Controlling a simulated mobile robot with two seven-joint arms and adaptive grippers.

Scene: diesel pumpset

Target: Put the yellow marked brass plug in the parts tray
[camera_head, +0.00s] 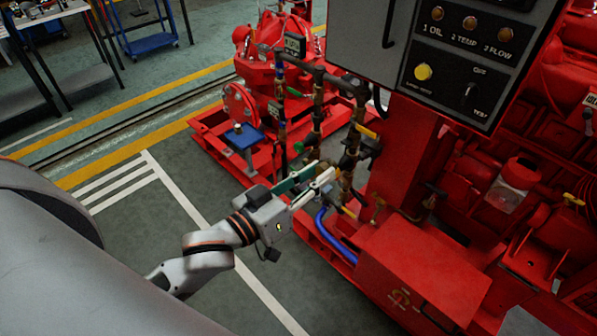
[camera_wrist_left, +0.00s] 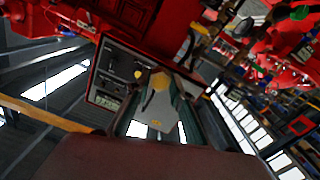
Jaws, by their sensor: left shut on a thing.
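My left gripper (camera_head: 325,178) reaches in from the left to the pipework on the front of the red pumpset. In the left wrist view its fingers (camera_wrist_left: 160,92) are closed around a brass-coloured, angular piece (camera_wrist_left: 160,81), which looks like the brass plug. A yellow mark on it cannot be told apart from the brass. In the head view the fingers hide the piece, and I cannot tell whether it is clear of the pipes. My right gripper is not in view.
A vertical pipe run with valves (camera_head: 351,150) stands close beside the gripper. A blue hose (camera_head: 330,235) curves below it. The control panel (camera_head: 455,60) overhangs at right. A small blue-topped stand (camera_head: 243,137) is behind, and a red box (camera_head: 425,262) is at front right. Open floor lies left.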

